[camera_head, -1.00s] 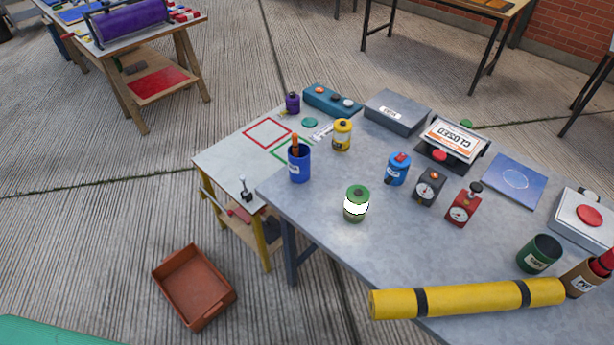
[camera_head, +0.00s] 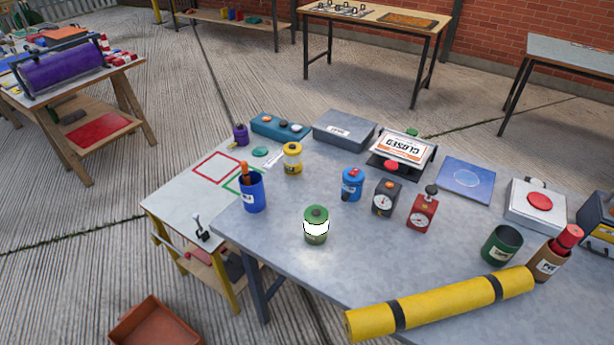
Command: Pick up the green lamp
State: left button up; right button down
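The green lamp (camera_head: 316,225) stands upright near the front left part of the grey table (camera_head: 290,262). It has a green top with a dark knob, a bright white glowing band and a green base. A patch of light shows on the table in front of it. Neither of my grippers is in view.
A blue cup (camera_head: 252,193) stands left of the lamp. A yellow lamp (camera_head: 292,158), a blue lamp (camera_head: 352,184) and a black gauge (camera_head: 386,198) stand behind it. A yellow roll (camera_head: 440,302) lies along the front right. A green cup (camera_head: 502,245) stands at right.

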aim_at(316, 228)
jog(key=k+l+z, duration=0.15)
jog(key=l, duration=0.25)
jog(key=k+l+z, duration=0.15)
jog(key=l, duration=0.3)
jog(key=l+z, duration=0.15)
jog(key=l, duration=0.3)
